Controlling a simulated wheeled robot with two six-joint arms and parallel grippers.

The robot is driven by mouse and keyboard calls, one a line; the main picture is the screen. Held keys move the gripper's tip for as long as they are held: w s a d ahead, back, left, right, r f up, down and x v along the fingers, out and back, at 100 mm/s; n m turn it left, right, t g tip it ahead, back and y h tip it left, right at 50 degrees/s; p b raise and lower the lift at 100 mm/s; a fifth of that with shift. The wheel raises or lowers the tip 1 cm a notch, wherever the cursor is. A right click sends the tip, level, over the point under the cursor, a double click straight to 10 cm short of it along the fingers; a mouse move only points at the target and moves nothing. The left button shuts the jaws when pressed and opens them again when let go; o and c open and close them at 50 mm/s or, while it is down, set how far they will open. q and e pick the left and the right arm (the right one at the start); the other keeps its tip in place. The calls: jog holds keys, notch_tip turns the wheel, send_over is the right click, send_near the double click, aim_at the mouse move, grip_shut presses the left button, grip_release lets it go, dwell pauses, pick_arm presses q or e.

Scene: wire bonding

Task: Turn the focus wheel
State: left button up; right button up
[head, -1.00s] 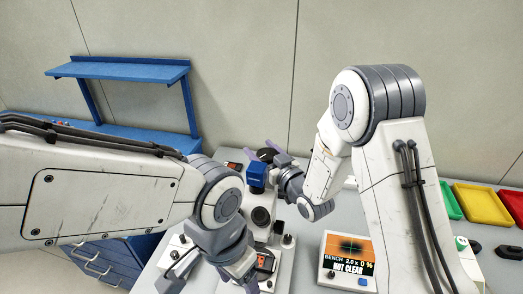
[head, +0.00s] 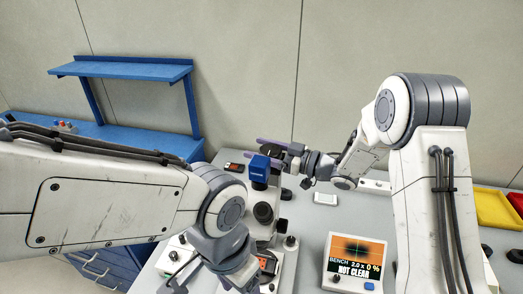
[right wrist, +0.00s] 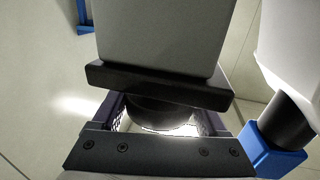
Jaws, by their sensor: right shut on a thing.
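The microscope stands on the bench, with a blue block (head: 260,168) on its upper part and dark round parts below. My right gripper (head: 270,144) is at the back of the microscope's top, its purple fingers pointing left. In the right wrist view, the gripper (right wrist: 160,118) has its two fingers on either side of a dark round wheel (right wrist: 165,122), which I take as the focus wheel, and is shut on it. A black-edged grey body hides the wheel's upper part. My left gripper (head: 235,275) is low in front of the microscope base; its fingertips are not clear.
A screen (head: 355,262) at the front right reads "NOT CLEAR", 2.0 x and 0 %. A pale flat item (head: 325,198) lies behind it. A yellow tray (head: 495,208) is at the far right. A blue shelf bench (head: 120,140) stands at the left.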

jog(key=shift+s+n+g, duration=0.1)
jog(key=shift+n+g, duration=0.3)
jog(key=shift+g, duration=0.2)
jog(key=shift+g+y, duration=0.3)
jog(key=o, duration=1.3)
jog(key=shift+s+d, duration=0.1)
jog(key=shift+d, duration=0.25)
jog(key=b+v, duration=0.4)
jog(key=v, duration=0.5)
jog(key=shift+s+d, duration=0.2)
jog(key=shift+d, duration=0.1)
